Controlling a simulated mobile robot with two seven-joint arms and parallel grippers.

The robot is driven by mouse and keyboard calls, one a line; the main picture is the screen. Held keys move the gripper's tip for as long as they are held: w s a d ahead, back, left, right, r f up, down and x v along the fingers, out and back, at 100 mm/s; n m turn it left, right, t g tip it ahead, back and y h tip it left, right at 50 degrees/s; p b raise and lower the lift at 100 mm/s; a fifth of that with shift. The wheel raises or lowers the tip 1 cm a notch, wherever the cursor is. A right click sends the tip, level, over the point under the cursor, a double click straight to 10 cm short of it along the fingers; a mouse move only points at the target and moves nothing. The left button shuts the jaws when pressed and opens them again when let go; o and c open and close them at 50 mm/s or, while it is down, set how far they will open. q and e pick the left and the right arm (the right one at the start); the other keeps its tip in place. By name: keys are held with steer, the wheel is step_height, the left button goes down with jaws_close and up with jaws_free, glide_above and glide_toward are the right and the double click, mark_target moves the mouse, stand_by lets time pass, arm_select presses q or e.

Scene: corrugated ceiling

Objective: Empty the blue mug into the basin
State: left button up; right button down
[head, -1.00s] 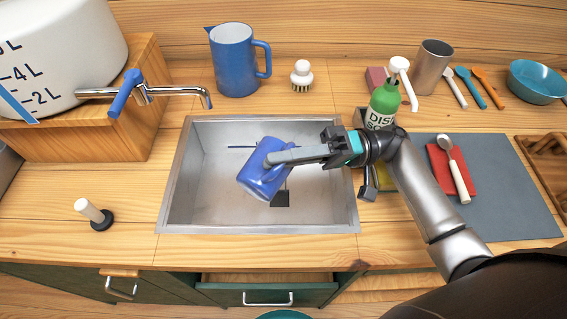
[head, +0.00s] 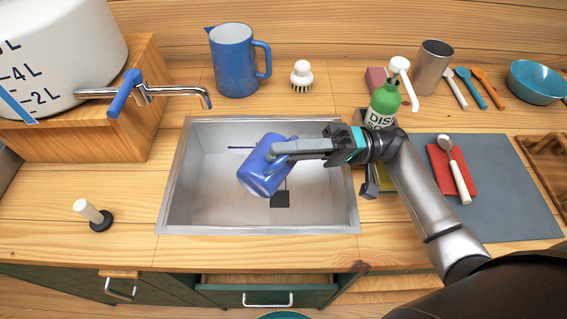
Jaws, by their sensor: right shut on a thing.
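The blue mug (head: 262,172) is in the head view, over the metal basin (head: 172,195). It is tilted well over, with its lower left end pointing down into the basin. My right gripper (head: 283,151) is shut on the mug at its upper right side, and the arm reaches in from the right. I cannot see the inside of the mug or any contents falling from it. A dark square (head: 280,199) shows on the basin floor. My left gripper is not in view.
A blue pitcher (head: 233,62) and a small brush (head: 301,76) stand behind the basin. The faucet (head: 135,92) reaches over from the left. A green soap bottle (head: 383,104) stands close to my right arm. A plunger-like stopper (head: 94,214) is at left.

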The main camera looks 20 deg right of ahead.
steer(key=shift+w+d+r+m+y, duration=0.2)
steer(key=shift+d+r+m+y, duration=0.1)
steer(key=shift+r, duration=0.15)
